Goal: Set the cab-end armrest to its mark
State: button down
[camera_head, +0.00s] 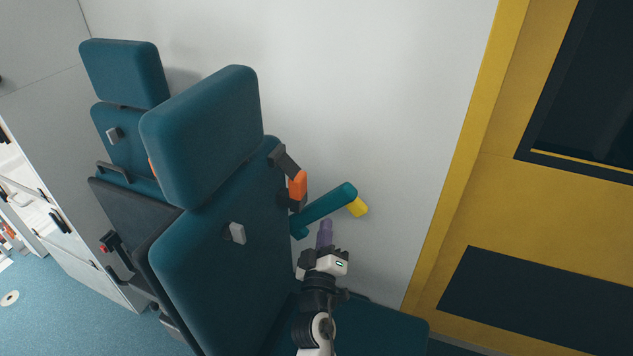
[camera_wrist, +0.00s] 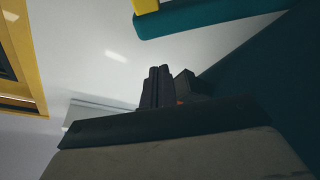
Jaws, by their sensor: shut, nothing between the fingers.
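A teal armrest (camera_head: 328,203) sticks out from the side of the nearer teal seat, sloping upward to its free end. A yellow piece (camera_head: 357,207) shows at that free end; I cannot tell whether it is fixed to the armrest or to the wall behind. My gripper (camera_head: 325,226) is shut and empty, just below the armrest in the head view; whether it touches is unclear. In the wrist view the fingers (camera_wrist: 158,72) point up, with a visible gap to the armrest (camera_wrist: 205,18) and the yellow piece (camera_wrist: 147,6) at the top edge. No separate mark is clear.
The nearer seat's backrest (camera_head: 220,265) stands left of my gripper, with an orange buckle (camera_head: 298,185) by the armrest's root. A second seat (camera_head: 125,75) is behind it. The pale wall (camera_head: 390,110) is behind the armrest; a yellow door (camera_head: 560,215) is at right.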

aim_at(331, 196)
jog(key=p+x, duration=0.2)
jog(key=x, duration=0.2)
jog(key=p+x, duration=0.3)
jog(key=x, duration=0.2)
jog(key=shift+d+r, duration=0.1)
jog(key=shift+d, duration=0.15)
jog(key=shift+w, duration=0.45)
